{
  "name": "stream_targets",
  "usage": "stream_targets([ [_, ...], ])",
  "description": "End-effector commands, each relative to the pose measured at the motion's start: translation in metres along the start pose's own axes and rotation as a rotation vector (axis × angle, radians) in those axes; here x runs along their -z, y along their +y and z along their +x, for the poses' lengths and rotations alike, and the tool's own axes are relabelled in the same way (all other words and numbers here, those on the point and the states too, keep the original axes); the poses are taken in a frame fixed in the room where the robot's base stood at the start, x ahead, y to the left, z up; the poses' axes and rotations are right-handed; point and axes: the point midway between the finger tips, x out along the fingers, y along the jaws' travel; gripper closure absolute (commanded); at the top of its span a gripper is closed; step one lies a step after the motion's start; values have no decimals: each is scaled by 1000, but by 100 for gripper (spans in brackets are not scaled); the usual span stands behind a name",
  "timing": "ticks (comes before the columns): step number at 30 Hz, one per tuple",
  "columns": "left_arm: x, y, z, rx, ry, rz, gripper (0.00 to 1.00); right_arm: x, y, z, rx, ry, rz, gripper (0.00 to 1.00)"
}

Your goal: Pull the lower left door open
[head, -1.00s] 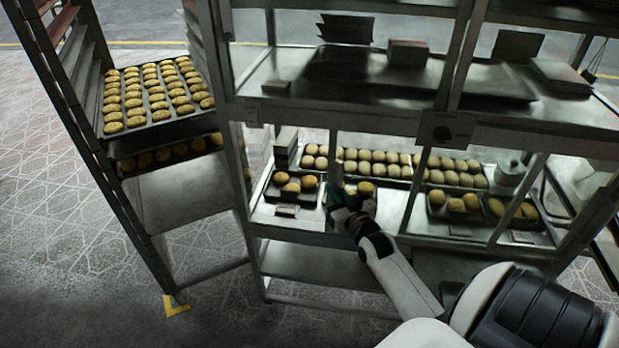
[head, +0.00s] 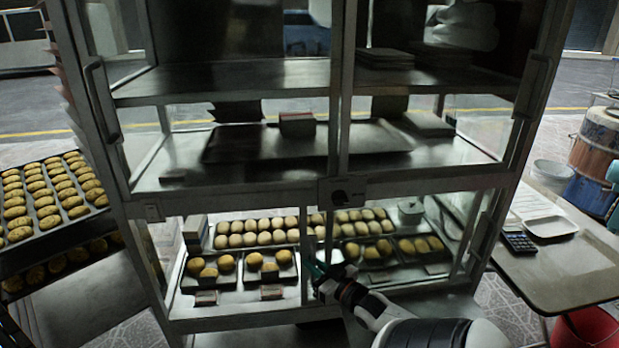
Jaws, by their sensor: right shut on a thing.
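The lower left door (head: 305,287) is a metal-framed glass panel on the lower part of the display cabinet in the head view, with buns showing behind it. It looks about in line with the cabinet front; any small gap is too dark to tell. My right gripper (head: 318,270) is at the door's right edge, near the middle of the cabinet. It is shut on what appears to be this door's handle, which the fingers mostly hide. My left gripper is out of view.
The cabinet's upper shelves (head: 240,85) hold dark trays and boxes. A rack of bun trays (head: 45,225) stands close at the left. A table (head: 570,265) with a calculator (head: 519,242) and white tray stands at the right, a red bucket (head: 590,328) below it.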

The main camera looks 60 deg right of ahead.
Motion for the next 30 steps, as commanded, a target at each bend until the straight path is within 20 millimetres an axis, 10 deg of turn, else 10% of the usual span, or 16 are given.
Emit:
stream_targets([
  [4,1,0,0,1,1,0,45,1,-1,-1,2,2,0,100],
  [8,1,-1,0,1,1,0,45,1,0,0,2,2,0,70],
  [20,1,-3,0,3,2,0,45,2,0,-10,1,3,0,70],
  [30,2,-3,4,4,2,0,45,2,-1,-79,3,5,-1,70],
])
